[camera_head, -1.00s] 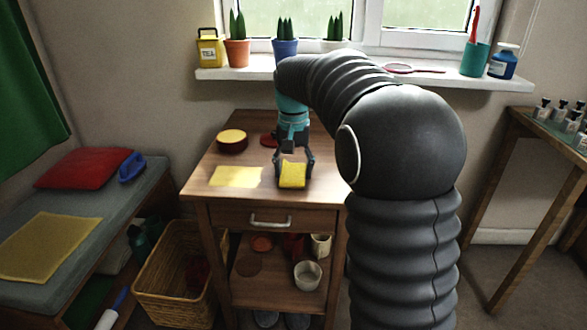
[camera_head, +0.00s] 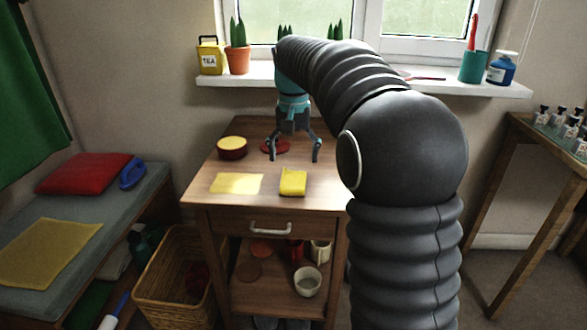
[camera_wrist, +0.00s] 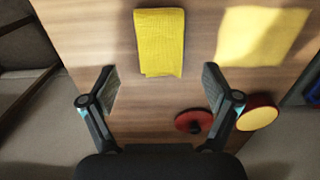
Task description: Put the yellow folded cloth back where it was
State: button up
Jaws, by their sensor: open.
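The yellow folded cloth (camera_head: 293,182) lies flat on the wooden cabinet top, near its front edge. In the wrist view the cloth (camera_wrist: 160,42) lies ahead of and between my fingers, apart from them. My gripper (camera_head: 294,158) is open and empty, behind the cloth and above the top. Its spread fingers also show in the wrist view (camera_wrist: 160,84). A pale yellow patch (camera_head: 237,184) lies on the top just left of the cloth; it also shows in the wrist view (camera_wrist: 262,35).
A round yellow-topped dark red tin (camera_head: 232,147) and a red disc with a knob (camera_wrist: 194,121) are on the cabinet top (camera_head: 220,202). Flowerpots and a tea tin (camera_head: 210,56) stand on the sill. A bench with a larger yellow cloth (camera_head: 48,252) is at the left.

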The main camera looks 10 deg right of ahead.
aim_at(294, 177)
notch_tip(294, 177, up, 6)
jog(key=s+n+t, duration=0.2)
jog(key=s+t, duration=0.1)
jog(key=s, duration=1.2)
jog(key=s+f+n+t, duration=0.1)
jog(key=s+f+t, duration=0.1)
jog(key=s+f, duration=0.9)
jog(key=s, duration=0.4)
jog(key=shift+f+n+t+p, duration=0.3)
jog(key=shift+f+p, duration=0.1)
